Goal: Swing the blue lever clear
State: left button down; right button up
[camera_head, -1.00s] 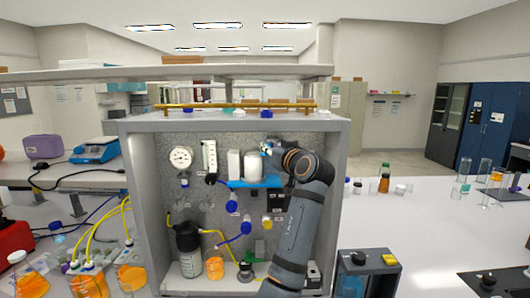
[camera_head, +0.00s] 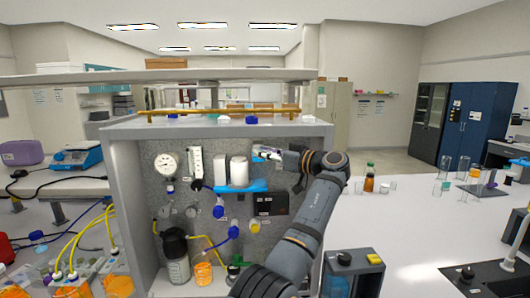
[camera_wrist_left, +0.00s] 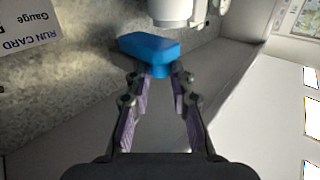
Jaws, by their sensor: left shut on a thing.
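The blue lever (camera_wrist_left: 148,46) shows in the left wrist view as a rounded blue bar with a short stub. My left gripper (camera_wrist_left: 160,82) is shut on that stub, one finger on each side. In the head view my left gripper (camera_head: 264,153) is at the upper right of the rig's panel, beside the white cylinders (camera_head: 239,171). A blue bar (camera_head: 257,186) runs under these cylinders; I cannot tell whether it is the held part. My right gripper is not in view.
The grey rig box (camera_head: 126,205) surrounds the panel, its right wall close to my arm. A round gauge (camera_head: 166,163), several blue knobs and a dark bottle (camera_head: 176,256) sit inside. The white bench (camera_head: 420,225) on the right has glassware and free room.

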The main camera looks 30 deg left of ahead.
pick_arm(q)
jog(key=c, duration=1.2)
grip_release()
jog(key=shift+a, duration=0.2)
jog(key=shift+o, duration=0.2)
jog(key=shift+d, duration=0.1)
jog(key=shift+f, duration=0.15)
